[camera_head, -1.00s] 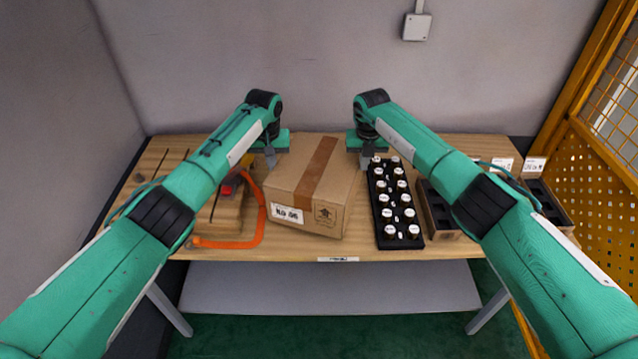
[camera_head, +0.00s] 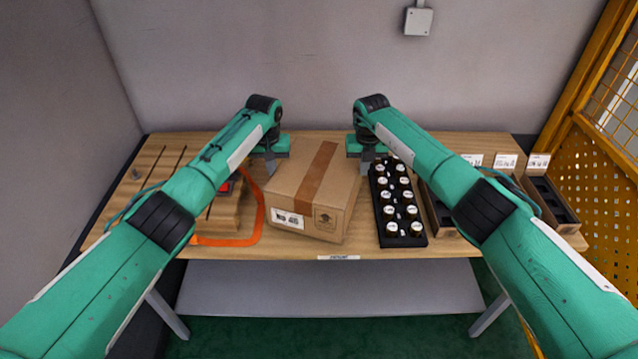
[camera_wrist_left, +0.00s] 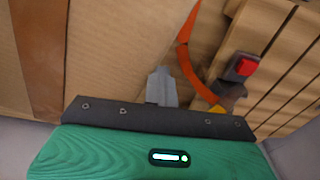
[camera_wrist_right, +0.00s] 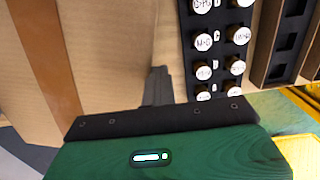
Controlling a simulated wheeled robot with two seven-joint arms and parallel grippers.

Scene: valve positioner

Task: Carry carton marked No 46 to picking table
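The brown carton (camera_head: 302,184) with a tape strip on top stands in the middle of a wooden table top, slightly turned. Its front label (camera_head: 288,218) seems to read No 46 but is blurred. My left gripper (camera_head: 271,166) is at the carton's left side and my right gripper (camera_head: 367,164) at its right side. In the left wrist view the fingers (camera_wrist_left: 161,84) look closed together, beside the carton wall. The right wrist view shows the same for the right fingers (camera_wrist_right: 158,84). I cannot tell whether the carton's underside touches the table.
A black tray with white-capped bottles (camera_head: 400,242) is close right of the carton. Open bins (camera_head: 562,208) with label cards stand further right. An orange strap (camera_head: 232,241) and a wooden slatted piece (camera_head: 219,219) lie left. A yellow mesh fence (camera_head: 600,170) bounds the right.

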